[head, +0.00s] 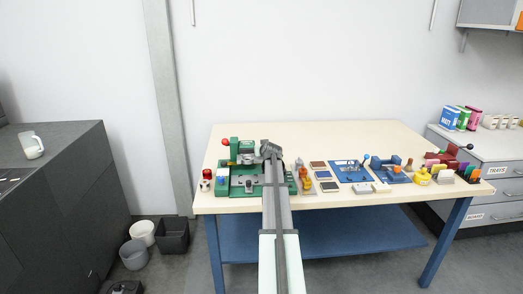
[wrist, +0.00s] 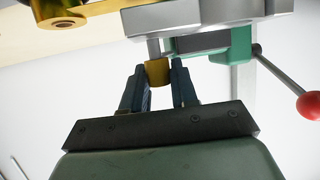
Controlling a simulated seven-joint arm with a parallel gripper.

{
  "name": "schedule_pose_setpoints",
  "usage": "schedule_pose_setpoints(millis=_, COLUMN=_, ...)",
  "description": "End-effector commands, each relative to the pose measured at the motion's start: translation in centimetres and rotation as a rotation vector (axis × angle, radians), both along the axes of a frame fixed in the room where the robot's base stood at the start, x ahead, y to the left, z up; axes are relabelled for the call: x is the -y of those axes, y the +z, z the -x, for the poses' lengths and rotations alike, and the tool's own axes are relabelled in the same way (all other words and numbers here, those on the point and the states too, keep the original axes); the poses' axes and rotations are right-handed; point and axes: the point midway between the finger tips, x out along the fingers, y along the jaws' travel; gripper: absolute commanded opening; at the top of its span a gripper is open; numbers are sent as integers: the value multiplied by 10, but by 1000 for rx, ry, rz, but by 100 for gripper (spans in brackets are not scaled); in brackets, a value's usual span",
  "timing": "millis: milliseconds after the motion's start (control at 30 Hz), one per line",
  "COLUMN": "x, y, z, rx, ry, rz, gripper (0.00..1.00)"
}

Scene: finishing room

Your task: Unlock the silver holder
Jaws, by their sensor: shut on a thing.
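In the wrist view my gripper (wrist: 158,80) is shut on a small brass-coloured knob (wrist: 157,71), with one dark finger on each side. The knob sits at the end of a short grey stem that runs up to a silver block (wrist: 190,16), which looks like the silver holder. In the head view my gripper (head: 270,150) is over the green machine (head: 222,186) at the left of the table. My arm hides much of the machine there, and the knob cannot be made out. Whether the holder is locked does not show.
A lever with a red ball (wrist: 308,104) sticks out right of the silver block, beside a green part (wrist: 233,48). A gold cylinder (wrist: 60,14) is at upper left. On the table (head: 350,140), a blue fixture (head: 352,171) and several small items stand to the right; the back is clear.

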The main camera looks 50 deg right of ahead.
Motion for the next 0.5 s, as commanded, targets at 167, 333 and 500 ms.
schedule_pose_setpoints(millis=167, x=0, y=1, z=-2, rx=1, ry=-80, rz=4, gripper=0)
schedule_pose_setpoints(millis=333, x=0, y=1, z=-2, rx=0, ry=-158, rz=4, gripper=0)
schedule_pose_setpoints(millis=500, x=0, y=1, z=-3, rx=1, ry=-235, rz=3, gripper=0)
